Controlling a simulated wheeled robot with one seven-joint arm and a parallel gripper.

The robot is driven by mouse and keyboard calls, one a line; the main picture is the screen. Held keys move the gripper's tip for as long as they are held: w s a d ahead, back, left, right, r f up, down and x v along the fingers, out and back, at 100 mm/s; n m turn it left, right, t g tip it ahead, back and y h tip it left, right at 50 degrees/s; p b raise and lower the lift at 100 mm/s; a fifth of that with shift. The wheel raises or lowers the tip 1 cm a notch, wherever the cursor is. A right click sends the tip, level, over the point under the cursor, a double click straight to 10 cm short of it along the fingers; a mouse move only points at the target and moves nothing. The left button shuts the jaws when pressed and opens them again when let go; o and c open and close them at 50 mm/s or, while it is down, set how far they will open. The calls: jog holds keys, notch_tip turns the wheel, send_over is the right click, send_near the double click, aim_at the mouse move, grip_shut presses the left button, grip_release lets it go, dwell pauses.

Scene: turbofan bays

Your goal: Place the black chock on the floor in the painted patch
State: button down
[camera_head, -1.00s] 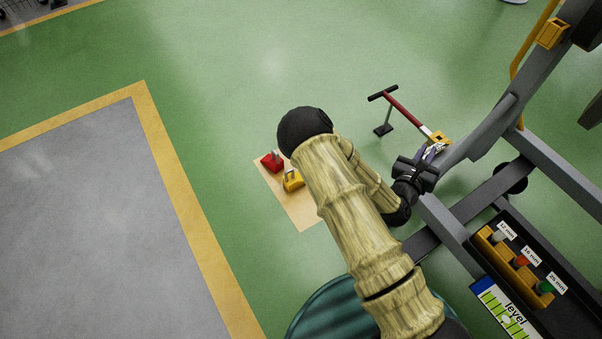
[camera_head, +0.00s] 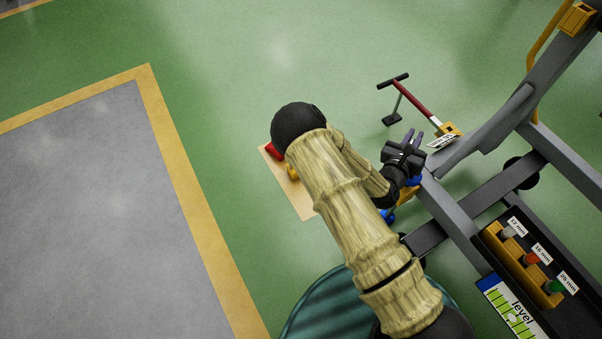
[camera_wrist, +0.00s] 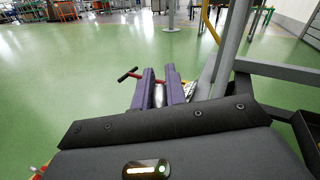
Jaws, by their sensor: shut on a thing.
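My gripper (camera_head: 411,136) is right of the painted patch, its two dark purple fingers raised and pointing away from me. In the wrist view the fingers (camera_wrist: 161,88) stand nearly parallel with a small grey, shiny piece (camera_wrist: 159,97) between them. The gripper is shut on this piece; I cannot tell what it belongs to. I cannot make out a black chock in either view. The tan painted patch (camera_head: 304,208) lies on the green floor, partly behind my arm. A red chock (camera_head: 273,150) and a yellow chock (camera_head: 292,173) sit on it, both partly covered by my arm.
A red bar with a black T-handle (camera_head: 410,97) stands just beyond my gripper. A grey frame (camera_head: 480,130) and a tray with several coloured pieces (camera_head: 533,262) are at right. A teal round thing (camera_head: 310,310) is below my arm. Floor left of the patch is clear.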

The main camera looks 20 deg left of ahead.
jog(key=s+a+f+n+y+b, duration=0.1)
jog(key=a+f+b, duration=0.6)
jog(key=a+f, duration=0.7)
jog(key=s+a+f+n+y+b, duration=0.1)
jog(key=a+f+y+b, duration=0.3)
jog(key=a+f, duration=1)
jog(key=a+n+b, duration=0.1)
jog(key=a+b, duration=0.1)
jog(key=a, duration=0.1)
jog(key=shift+s+a+f+t+y+b, duration=0.15)
jog(key=shift+s+f+t+y+b, duration=0.15)
jog(key=shift+s+b, duration=0.1)
jog(key=shift+w, duration=0.1)
